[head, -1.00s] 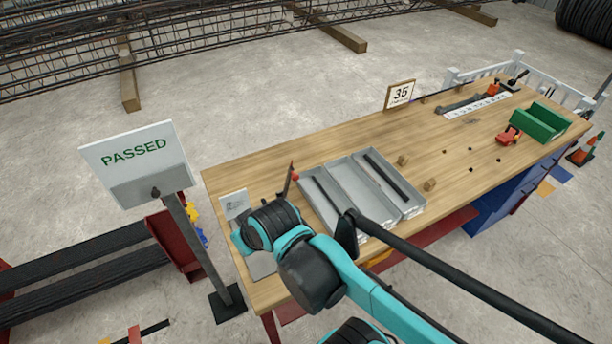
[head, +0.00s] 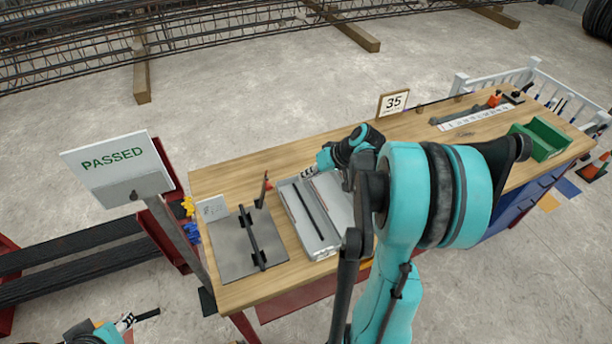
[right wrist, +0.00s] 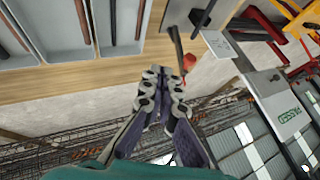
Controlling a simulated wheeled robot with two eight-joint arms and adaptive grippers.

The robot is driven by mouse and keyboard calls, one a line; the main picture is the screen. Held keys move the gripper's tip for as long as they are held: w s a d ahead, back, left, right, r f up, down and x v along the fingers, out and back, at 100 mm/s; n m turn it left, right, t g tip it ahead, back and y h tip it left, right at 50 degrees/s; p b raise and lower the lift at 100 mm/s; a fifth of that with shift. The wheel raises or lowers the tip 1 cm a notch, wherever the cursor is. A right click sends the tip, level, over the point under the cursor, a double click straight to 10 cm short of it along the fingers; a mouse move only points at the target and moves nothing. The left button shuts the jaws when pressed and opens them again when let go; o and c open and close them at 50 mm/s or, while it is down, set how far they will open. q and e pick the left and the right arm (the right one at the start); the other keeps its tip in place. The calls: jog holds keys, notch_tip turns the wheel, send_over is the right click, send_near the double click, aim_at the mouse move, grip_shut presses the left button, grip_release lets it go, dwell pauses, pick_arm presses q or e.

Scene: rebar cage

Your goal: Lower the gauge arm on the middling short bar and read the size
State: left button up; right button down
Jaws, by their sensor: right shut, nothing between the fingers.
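The gauge plate (head: 232,256) is a grey sheet at the left end of the bench. A dark short bar (head: 252,238) lies across its black supports. The upright gauge arm (head: 264,188) stands at the plate's far right corner; its red knob shows in the right wrist view (right wrist: 188,62). My right gripper (head: 308,172) is shut and empty, to the right of the gauge arm and apart from it; its fingertips (right wrist: 163,78) point toward the bench edge in the right wrist view. My left gripper (head: 128,321) is small at the lower left, off the bench; its opening is unclear.
A grey tray (head: 322,252) with a dark bar stands right of the plate, partly behind my right arm. A small white card (head: 211,208) stands at the plate's back left. A PASSED sign (head: 112,166), a 35 sign (head: 393,102) and a green bin (head: 540,140) are around.

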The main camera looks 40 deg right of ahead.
jog(key=w+a+f+b, duration=0.2)
jog(key=w+a+f, duration=0.3)
jog(key=shift+w+a+f, duration=0.2)
jog(key=shift+w+a, duration=0.1)
jog(key=shift+w, duration=0.05)
jog(key=shift+r, duration=0.1)
